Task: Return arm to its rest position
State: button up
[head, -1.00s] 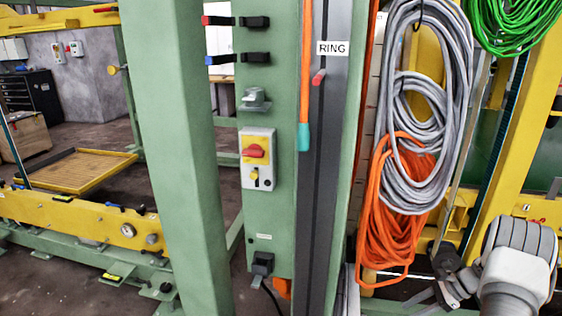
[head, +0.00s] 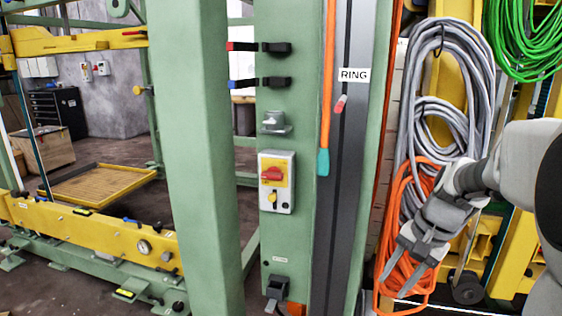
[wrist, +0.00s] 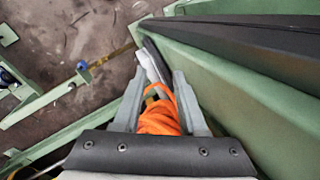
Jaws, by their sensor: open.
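My gripper (head: 400,272) is in the lower right of the head view, in front of the hanging orange cable (head: 407,185). Its fingers point down and to the left, spread apart. In the wrist view my gripper (wrist: 162,75) shows both grey fingers apart. Orange cable (wrist: 160,118) shows between them; I see no grip on it. My arm comes in from the right edge of the head view, bent at the wrist, and covers part of the cables.
A green post with a red-and-yellow switch box (head: 276,182) and a RING sign (head: 353,75) stands left of my gripper. Grey cable (head: 440,60) and green cable (head: 525,40) hang on the right. A green beam (wrist: 255,85) runs close to the fingers in the wrist view.

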jog(key=s+a+r+n+t+h, duration=0.1)
jog(key=s+a+r+n+t, duration=0.25)
jog(key=s, duration=0.55)
jog(key=s+a+r+n+t+h, duration=0.1)
jog(key=s+a+r+n+h, duration=0.1)
jog(key=s+a+n, duration=0.5)
notch_tip(320, 180, up, 21)
jog(key=s+d+m+p, duration=0.1)
jog(key=d+p, duration=0.1)
jog(key=p, duration=1.9)
jog(key=shift+r, duration=0.15)
jog(key=shift+d+m+g, duration=0.1)
jog(key=shift+m+g, duration=0.15)
